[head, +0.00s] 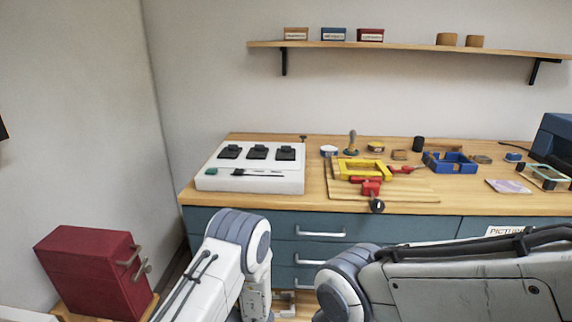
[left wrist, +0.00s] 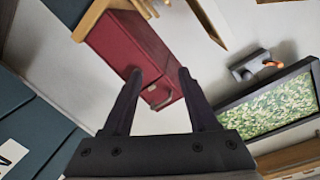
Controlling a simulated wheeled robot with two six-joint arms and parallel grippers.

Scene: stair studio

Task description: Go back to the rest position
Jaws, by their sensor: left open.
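My left gripper (left wrist: 159,74) shows in the left wrist view with its two dark fingers apart and nothing between them. Beyond the fingertips is a red box-like cabinet (left wrist: 133,50) with a metal handle, apart from the fingers as far as I can tell. In the head view my left arm (head: 222,268) reaches down in front of the bench drawers; its fingers cannot be made out there. My right arm (head: 465,285) lies across the lower right of the head view, and its gripper is out of the picture.
The wooden bench (head: 400,206) holds a white switch panel (head: 250,180), a yellow frame (head: 362,170) with red clamps, and a blue tray (head: 450,167). The red cabinet (head: 90,265) stands at lower left. A shelf (head: 410,46) hangs above. A framed leafy picture (left wrist: 265,105) shows in the wrist view.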

